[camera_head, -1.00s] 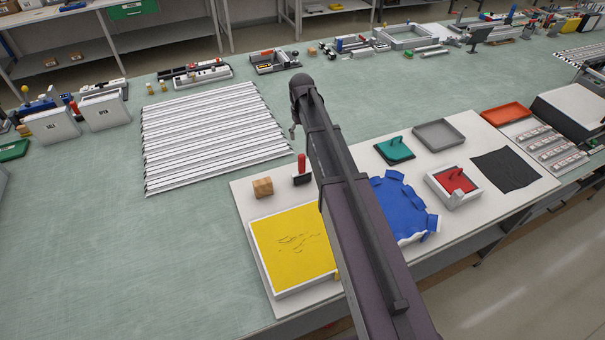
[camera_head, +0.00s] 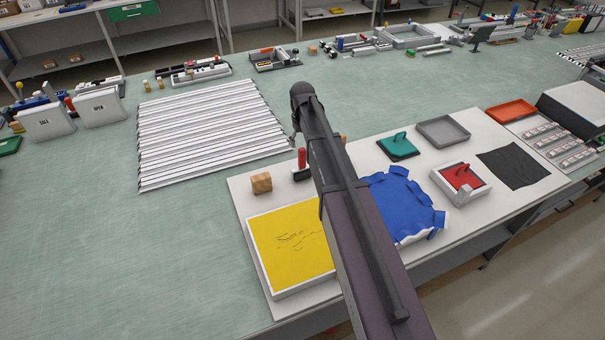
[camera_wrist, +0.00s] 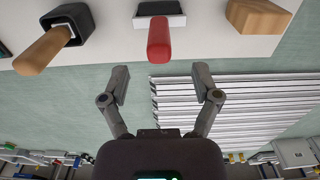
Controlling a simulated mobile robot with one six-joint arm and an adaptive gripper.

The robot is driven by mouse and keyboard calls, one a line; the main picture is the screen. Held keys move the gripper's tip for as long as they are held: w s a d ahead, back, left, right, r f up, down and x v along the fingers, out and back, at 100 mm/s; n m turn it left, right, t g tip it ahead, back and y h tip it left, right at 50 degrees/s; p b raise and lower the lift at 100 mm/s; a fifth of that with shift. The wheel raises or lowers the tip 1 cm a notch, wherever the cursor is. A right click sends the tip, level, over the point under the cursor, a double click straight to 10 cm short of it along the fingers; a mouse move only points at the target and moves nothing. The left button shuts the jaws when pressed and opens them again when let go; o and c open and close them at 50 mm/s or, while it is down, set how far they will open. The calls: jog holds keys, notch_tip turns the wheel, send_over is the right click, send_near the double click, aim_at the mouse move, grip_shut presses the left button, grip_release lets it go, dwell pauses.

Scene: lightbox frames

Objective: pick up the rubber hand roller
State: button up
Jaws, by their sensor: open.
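A red-handled tool (camera_head: 302,160) with a wide dark head stands on the pale board, just left of my arm. It looks like the rubber hand roller, though its head is too small to be sure. In the wrist view its red handle (camera_wrist: 159,40) points toward my gripper (camera_wrist: 162,82), lined up with the gap between the fingers. My gripper is open and empty, its fingertips apart from the handle. A wooden-handled tool with a black head (camera_wrist: 45,45) lies to the left in the wrist view.
A wooden block (camera_head: 262,183) and a yellow tray (camera_head: 262,281) are close by on the board (camera_head: 240,195). A blue crumpled piece (camera_head: 403,205) lies right of my arm.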

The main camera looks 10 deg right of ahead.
aim_at(302, 149)
jog(key=shift+f+b, duration=0.6)
jog(key=shift+f, duration=0.25)
jog(key=shift+w+f+b, duration=0.15)
jog(key=shift+f+b, duration=1.15)
jog(key=shift+w+f+b, duration=0.15)
jog(key=shift+f+b, duration=1.15)
jog(key=shift+c, duration=0.2)
grip_shut()
